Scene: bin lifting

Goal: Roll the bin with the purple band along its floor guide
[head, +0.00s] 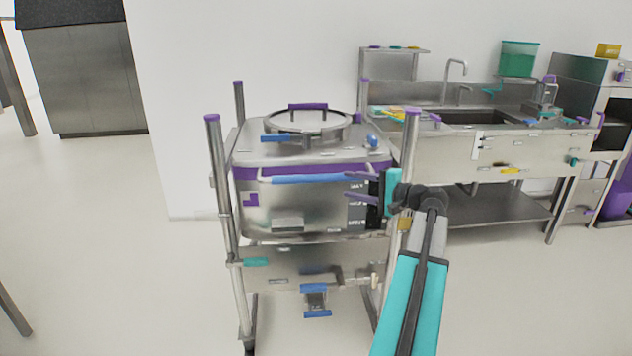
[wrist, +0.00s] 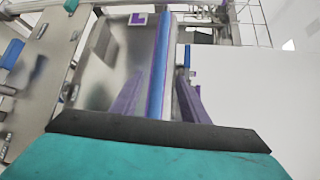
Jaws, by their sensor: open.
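The steel bin with the purple band (head: 240,172) sits in a steel frame with purple-capped posts in the head view. A long blue handle (head: 305,179) runs across its front, and its lid has a round hatch. My gripper (head: 348,187) is open at the right end of this handle. In the wrist view the blue handle (wrist: 160,45) runs lengthwise between the two purple fingers of my gripper (wrist: 161,75), which are apart. I cannot tell how deep the handle sits between them. I cannot make out a floor guide clearly.
A lower panel (head: 290,268) with a teal tab and blue-handled parts is below the bin. A steel sink bench (head: 480,160) with small items and a green container (head: 519,58) stands at the right. The floor (head: 130,280) left of the frame is clear.

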